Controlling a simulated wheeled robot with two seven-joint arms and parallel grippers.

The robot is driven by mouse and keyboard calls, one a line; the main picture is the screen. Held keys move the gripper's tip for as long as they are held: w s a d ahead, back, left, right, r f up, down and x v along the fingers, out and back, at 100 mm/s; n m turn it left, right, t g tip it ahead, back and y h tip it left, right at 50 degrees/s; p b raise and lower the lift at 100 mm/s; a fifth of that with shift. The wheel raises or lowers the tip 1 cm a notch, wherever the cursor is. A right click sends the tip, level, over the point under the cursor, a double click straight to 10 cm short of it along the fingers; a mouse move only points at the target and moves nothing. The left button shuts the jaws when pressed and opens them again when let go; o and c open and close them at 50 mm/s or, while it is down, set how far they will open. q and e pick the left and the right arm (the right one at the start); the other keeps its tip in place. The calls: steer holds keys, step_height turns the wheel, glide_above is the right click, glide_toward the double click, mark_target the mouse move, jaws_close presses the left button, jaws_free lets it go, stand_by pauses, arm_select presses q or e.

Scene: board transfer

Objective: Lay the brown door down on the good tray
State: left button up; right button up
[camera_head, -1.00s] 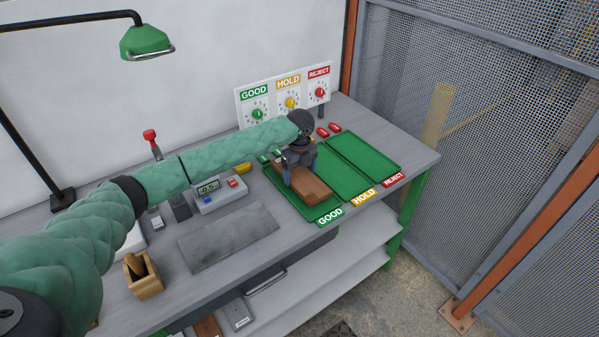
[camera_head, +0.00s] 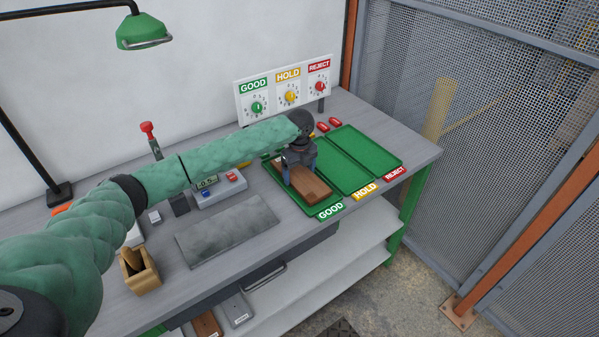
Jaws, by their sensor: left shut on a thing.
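The brown door (camera_head: 312,190) is a flat wooden-looking board at the green good tray (camera_head: 318,214), the left and nearest of the three green trays. My left gripper (camera_head: 301,181) comes down over the door from above and is shut on it. The door looks flat and lies within the tray's outline. I cannot tell whether its underside touches the tray floor. My wrist and forearm hide the far end of the door and part of the tray. My right gripper is not in view.
The hold tray (camera_head: 349,170) and reject tray (camera_head: 368,149) are empty. A sign board with dials (camera_head: 273,101) and red pieces (camera_head: 329,125) stand behind. A grey mat (camera_head: 228,231), a display box (camera_head: 220,190) and a wooden box (camera_head: 139,270) are left of the trays.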

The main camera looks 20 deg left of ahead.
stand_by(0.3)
arm_select(q)
steer(key=shift+f, duration=0.3)
steer(key=o, duration=1.1)
